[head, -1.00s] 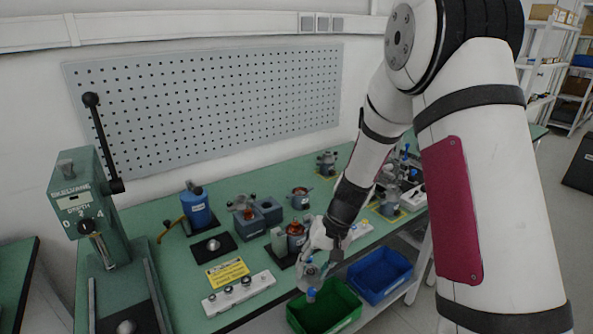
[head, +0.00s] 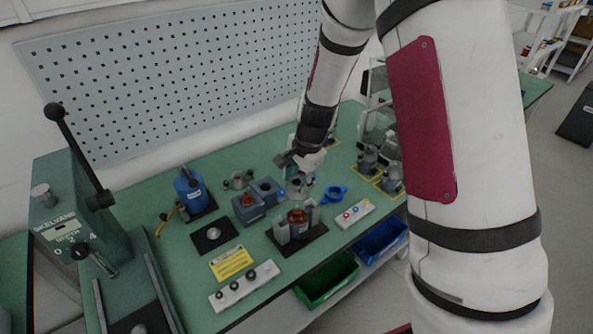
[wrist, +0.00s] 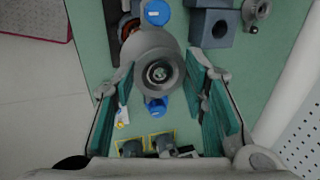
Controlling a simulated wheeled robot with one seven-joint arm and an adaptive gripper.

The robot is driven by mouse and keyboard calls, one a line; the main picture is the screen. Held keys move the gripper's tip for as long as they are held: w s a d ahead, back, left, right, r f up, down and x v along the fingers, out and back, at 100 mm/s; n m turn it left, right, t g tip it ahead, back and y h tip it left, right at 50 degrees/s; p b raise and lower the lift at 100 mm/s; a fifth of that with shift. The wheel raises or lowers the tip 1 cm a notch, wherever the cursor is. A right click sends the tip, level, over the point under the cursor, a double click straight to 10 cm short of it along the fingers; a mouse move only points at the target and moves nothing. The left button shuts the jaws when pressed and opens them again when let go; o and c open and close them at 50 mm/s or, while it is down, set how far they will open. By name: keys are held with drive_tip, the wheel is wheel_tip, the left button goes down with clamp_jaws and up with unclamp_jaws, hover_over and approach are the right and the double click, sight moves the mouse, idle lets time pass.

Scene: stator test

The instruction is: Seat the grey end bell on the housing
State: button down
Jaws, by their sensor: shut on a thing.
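My gripper (head: 302,168) is shut on the grey end bell (wrist: 150,52), a round flared part with a central hole, held between the teal finger pads in the wrist view. In the head view the end bell (head: 298,187) is above the bench, with a blue piece beside it; I cannot tell whether that is part of it. What looks like the housing (head: 297,217), with copper-red windings, stands upright between two grey posts on a black base. It is in front of the gripper, apart from the end bell. In the wrist view the bell partly hides it.
Two blue-grey blocks (head: 249,209) stand left of the gripper, one with copper inside. A blue ring (head: 335,192) and a white button box (head: 352,214) lie to the right. Green (head: 328,281) and blue (head: 381,241) bins hang below the front edge. A pegboard stands behind.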

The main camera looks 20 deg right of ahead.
drive_tip(key=b, duration=0.2)
hover_over(297, 207)
drive_tip(key=shift+s+f, duration=0.15)
drive_tip(key=shift+f, duration=2.15)
drive_tip(key=shift+f, duration=0.2)
drive_tip(key=shift+f+b, duration=0.4)
drive_tip(key=shift+f, duration=1.1)
drive_tip(key=shift+f+b, duration=0.45)
drive_tip(key=shift+f, duration=0.75)
drive_tip(key=c, duration=0.9)
unclamp_jaws()
drive_tip(key=v, duration=1.2)
drive_tip(key=shift+s, duration=0.1)
